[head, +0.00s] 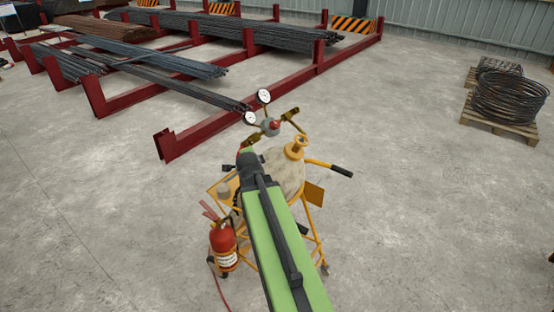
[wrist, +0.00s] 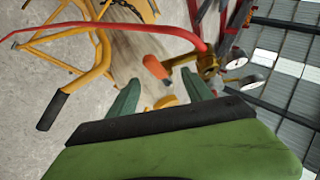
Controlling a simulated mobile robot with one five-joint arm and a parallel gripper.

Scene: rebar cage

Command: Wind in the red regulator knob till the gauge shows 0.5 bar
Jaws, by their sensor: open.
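The red regulator knob (head: 275,125) sits on the regulator at the top of a gas cylinder (head: 290,172) on a yellow trolley. In the wrist view, the red-orange knob (wrist: 155,67) shows just ahead of the gap between my fingers. Two round white gauges (head: 263,96) stand beside the regulator; they also show at the right in the wrist view (wrist: 236,59). Their needles are too small to read. My gripper (wrist: 160,88) is open and empty, its green fingers spread. In the head view my arm hides part of the trolley and cylinder.
A red fire extinguisher (head: 223,240) stands at the trolley's left. A black-gripped trolley handle (head: 342,171) sticks out right. A red hose (wrist: 130,28) crosses the wrist view.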

